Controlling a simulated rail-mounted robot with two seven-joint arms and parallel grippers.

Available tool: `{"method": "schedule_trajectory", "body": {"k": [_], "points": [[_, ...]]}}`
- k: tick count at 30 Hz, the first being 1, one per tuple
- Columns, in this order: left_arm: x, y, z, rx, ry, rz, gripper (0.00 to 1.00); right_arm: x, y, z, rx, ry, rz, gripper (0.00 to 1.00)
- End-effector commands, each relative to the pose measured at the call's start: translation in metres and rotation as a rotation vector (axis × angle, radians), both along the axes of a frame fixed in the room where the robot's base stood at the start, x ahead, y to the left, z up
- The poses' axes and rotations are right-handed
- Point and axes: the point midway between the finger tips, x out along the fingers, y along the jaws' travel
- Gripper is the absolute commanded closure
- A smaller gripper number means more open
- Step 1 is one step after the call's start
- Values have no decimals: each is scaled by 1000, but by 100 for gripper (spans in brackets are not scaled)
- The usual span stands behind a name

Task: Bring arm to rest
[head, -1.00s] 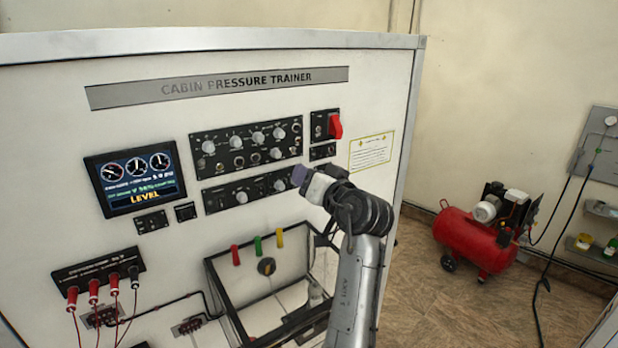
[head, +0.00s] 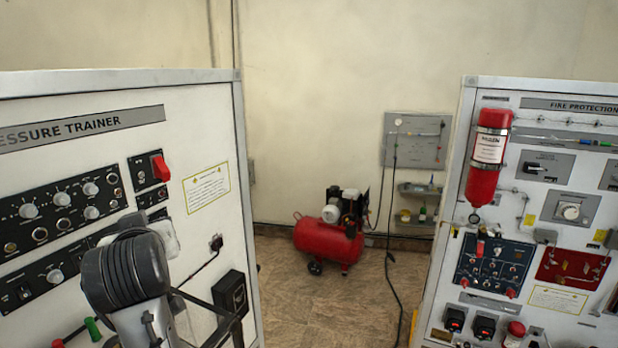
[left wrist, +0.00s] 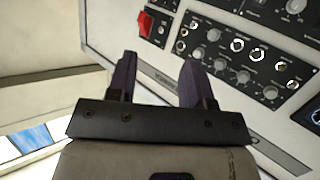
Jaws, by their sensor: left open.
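My left gripper (left wrist: 157,78) shows in the left wrist view with its two dark fingers apart and nothing between them. Beyond the fingers is the cabin pressure trainer panel (left wrist: 145,75), with knobs and a red switch guard (left wrist: 145,22). In the head view my arm rises at the lower left, in front of the trainer panel (head: 190,120). Its dark wrist joint covers part of the lower knob row, and the fingers cannot be made out there. My right gripper is not in view.
A red fire bottle (head: 486,165) hangs on the fire protection panel (head: 590,128) at the right. A red compressor (head: 328,240) stands on the floor by the back wall. Bare floor (head: 300,295) shows between the panels. A dark cable (head: 391,200) hangs from a wall board.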

Motion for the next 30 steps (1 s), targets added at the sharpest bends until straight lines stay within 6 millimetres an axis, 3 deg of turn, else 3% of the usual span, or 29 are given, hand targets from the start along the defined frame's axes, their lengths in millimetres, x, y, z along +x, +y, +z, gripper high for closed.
{"method": "schedule_trajectory", "body": {"k": [5,14,23,30], "points": [[-31,-20,-30,-18,-32,-201,53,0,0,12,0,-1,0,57],[-100,-54,-141,18,113,-469,53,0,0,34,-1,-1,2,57],[-197,-64,-265,44,416,-575,53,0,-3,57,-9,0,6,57],[-288,-59,-353,28,724,-609,53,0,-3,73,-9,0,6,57]]}}
